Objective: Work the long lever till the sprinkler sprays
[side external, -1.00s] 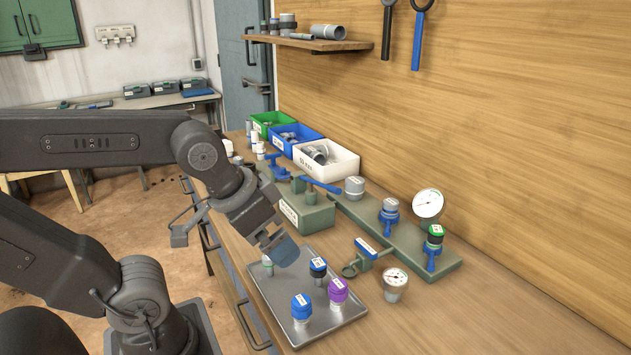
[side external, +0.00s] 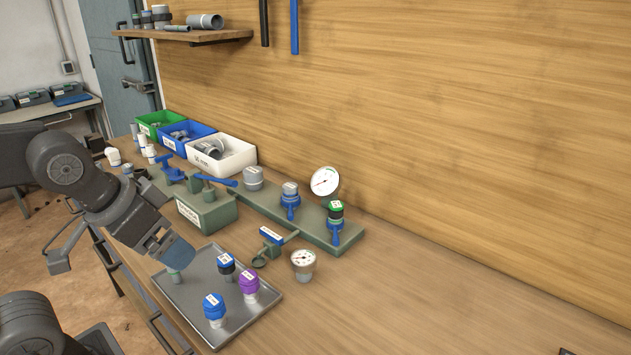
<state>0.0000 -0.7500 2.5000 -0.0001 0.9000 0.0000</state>
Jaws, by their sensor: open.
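A long blue lever (side external: 215,181) reaches out to the right from the top of a green block (side external: 203,212) at the back of the bench. My gripper (side external: 180,252) is over the left part of the metal tray, in front of the block and clear of the lever. It is open, though its fingers look blurred together from this side. I see no water spray.
Bins (side external: 219,158) stand behind. The bench's right side is clear.

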